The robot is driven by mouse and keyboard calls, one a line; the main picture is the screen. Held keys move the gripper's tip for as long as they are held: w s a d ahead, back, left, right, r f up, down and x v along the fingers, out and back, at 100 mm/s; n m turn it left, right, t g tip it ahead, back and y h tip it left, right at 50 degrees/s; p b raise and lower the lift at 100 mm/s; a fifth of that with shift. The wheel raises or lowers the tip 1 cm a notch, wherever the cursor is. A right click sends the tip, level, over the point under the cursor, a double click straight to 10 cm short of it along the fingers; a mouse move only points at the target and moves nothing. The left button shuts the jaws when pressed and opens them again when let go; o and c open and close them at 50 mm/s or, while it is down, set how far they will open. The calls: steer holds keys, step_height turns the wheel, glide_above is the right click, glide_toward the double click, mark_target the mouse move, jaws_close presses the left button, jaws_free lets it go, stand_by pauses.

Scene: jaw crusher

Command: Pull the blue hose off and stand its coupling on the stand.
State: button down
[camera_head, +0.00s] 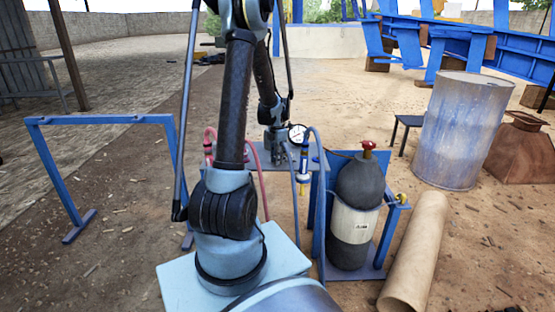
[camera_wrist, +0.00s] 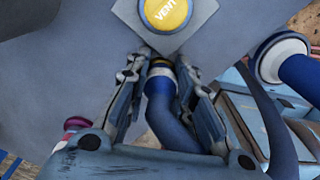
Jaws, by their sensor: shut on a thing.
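The blue hose (camera_wrist: 170,122) runs between my gripper's fingers in the wrist view. Its coupling (camera_wrist: 160,72), with a pale collar and a brass-coloured end, lies at my fingertips. My gripper (camera_wrist: 160,66) is shut on the coupling. The coupling's far end lies close under a grey plate with a yellow VENT disc (camera_wrist: 167,12); I cannot tell whether it is still joined to anything. In the head view my gripper (camera_head: 279,152) is small, beside a round gauge (camera_head: 297,134), and a blue hose (camera_head: 321,160) loops down to its right. I cannot pick out the coupling's stand for sure.
A dark gas cylinder (camera_head: 360,185) with a red valve knob stands in the blue frame. Red hoses (camera_head: 262,185) hang nearby. A blue cylindrical part with a white rim (camera_wrist: 281,55) is close on the right in the wrist view. A drum (camera_head: 462,130) stands farther right.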

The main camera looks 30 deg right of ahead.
steer(key=c, duration=1.3)
jaws_free()
steer(key=shift+f, duration=0.1)
step_height(320, 180, up, 12)
steer(key=shift+a, duration=0.15)
